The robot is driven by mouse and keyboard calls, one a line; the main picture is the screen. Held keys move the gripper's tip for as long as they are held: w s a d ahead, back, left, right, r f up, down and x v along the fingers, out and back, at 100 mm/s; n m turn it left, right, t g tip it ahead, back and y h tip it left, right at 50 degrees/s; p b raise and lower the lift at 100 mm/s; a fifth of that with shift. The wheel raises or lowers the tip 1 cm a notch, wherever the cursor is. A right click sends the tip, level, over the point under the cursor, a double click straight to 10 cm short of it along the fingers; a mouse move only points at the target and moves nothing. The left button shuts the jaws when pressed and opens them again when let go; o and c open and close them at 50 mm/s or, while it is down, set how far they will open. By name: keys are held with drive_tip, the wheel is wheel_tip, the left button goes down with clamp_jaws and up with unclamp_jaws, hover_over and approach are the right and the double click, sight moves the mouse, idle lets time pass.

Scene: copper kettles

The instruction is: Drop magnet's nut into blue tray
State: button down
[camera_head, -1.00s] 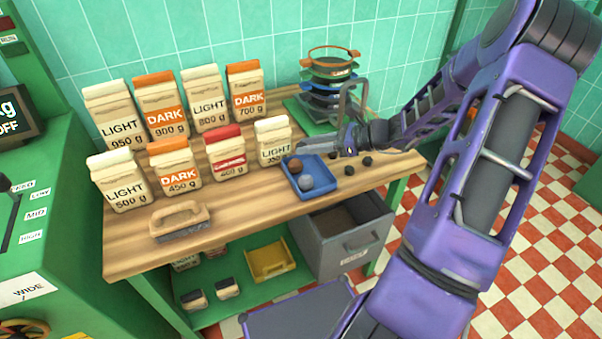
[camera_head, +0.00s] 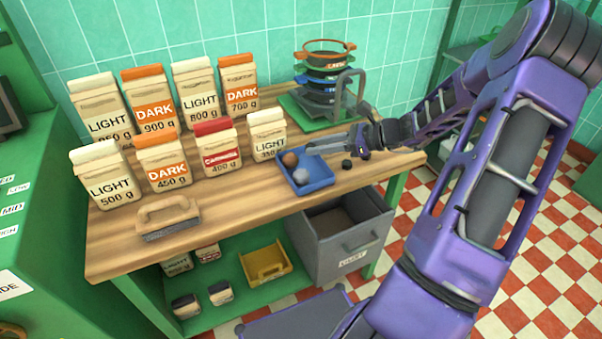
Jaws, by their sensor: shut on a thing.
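The blue tray (camera_head: 322,183) lies on the wooden bench at its right part. A brown ball-like lump (camera_head: 290,159) and a grey one (camera_head: 300,175) are in it. My gripper (camera_head: 358,152) is just right of the tray's back right corner, low over the bench. It is shut on what looks like a thin grey bar (camera_head: 325,148), likely the magnet, which points left over the tray's back edge. I cannot make out a nut on it; the tip is too small to tell.
A small dark lump (camera_head: 347,165) lies on the bench right of the tray. Labelled bags, such as the red-topped one (camera_head: 219,150), stand left of it. A stack of sieves (camera_head: 325,75) stands behind. A brush (camera_head: 168,218) lies at front left.

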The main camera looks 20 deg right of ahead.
drive_tip(key=c, duration=0.5)
unclamp_jaws()
drive_tip(key=shift+c, duration=0.2)
drive_tip(key=shift+r, duration=0.1)
drive_tip(key=p+v, duration=0.2)
drive_tip(key=v, duration=1.5)
drive_tip(key=shift+s+d, duration=0.15)
